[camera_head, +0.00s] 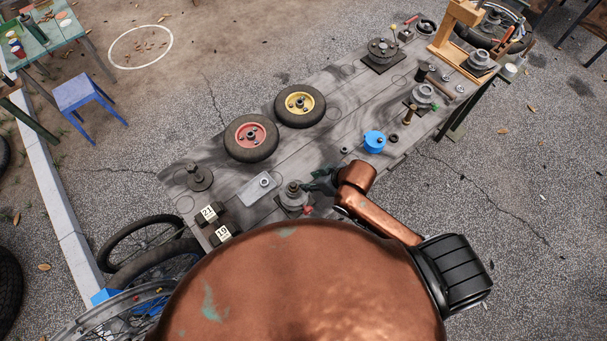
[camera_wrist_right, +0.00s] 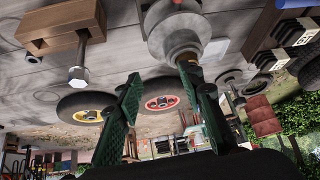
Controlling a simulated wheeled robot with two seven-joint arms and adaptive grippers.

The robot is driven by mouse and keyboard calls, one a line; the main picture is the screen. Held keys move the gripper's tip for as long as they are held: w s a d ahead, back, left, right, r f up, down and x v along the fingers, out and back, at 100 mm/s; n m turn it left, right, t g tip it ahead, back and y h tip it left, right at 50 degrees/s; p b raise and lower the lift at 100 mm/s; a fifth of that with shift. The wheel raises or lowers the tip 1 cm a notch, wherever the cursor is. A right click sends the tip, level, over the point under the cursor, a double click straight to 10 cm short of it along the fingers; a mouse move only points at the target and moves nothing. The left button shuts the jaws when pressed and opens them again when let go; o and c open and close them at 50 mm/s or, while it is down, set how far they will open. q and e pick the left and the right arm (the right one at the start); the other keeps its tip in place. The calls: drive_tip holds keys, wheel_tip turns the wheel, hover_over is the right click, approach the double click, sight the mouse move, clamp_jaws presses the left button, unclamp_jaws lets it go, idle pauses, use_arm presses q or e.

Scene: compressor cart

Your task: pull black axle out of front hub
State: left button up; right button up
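A grey metal hub (camera_head: 292,200) stands on the near side of the grey wooden table, with a short dark piece on top. My right gripper (camera_head: 322,181) is just to the right of this hub, with its dark green fingers partly hidden by my arm. In the right wrist view the fingers (camera_wrist_right: 165,95) are spread apart with nothing between them. A grey hub (camera_wrist_right: 178,38) shows beyond the fingertips, and its short projecting end is close to the right-hand finger. I cannot tell whether they touch. My left gripper is not in view.
A red-centred wheel (camera_head: 251,138) and a yellow-centred wheel (camera_head: 300,105) lie behind the hub. A blue round part (camera_head: 374,142) is to the right. Numbered dark blocks (camera_head: 208,213) are at left, and a wooden stand (camera_head: 452,35) is at far right.

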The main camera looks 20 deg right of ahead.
sight(294, 185)
drive_tip(key=a+r+n+g, duration=0.2)
drive_tip(key=a+r+n, duration=0.2)
drive_tip(key=a+r, duration=0.15)
drive_tip(key=shift+g, duration=0.6)
drive_tip(key=shift+w+d+f, duration=0.1)
drive_tip(key=shift+w+f, duration=0.1)
drive_tip(key=shift+f, duration=0.9)
drive_tip(key=shift+w+a+f, duration=0.1)
drive_tip(key=shift+w+f, duration=0.15)
drive_tip(key=shift+f, duration=0.9)
drive_tip(key=shift+w+d+f, duration=0.1)
drive_tip(key=shift+w+f, duration=0.1)
drive_tip(key=shift+f, duration=0.9)
clamp_jaws()
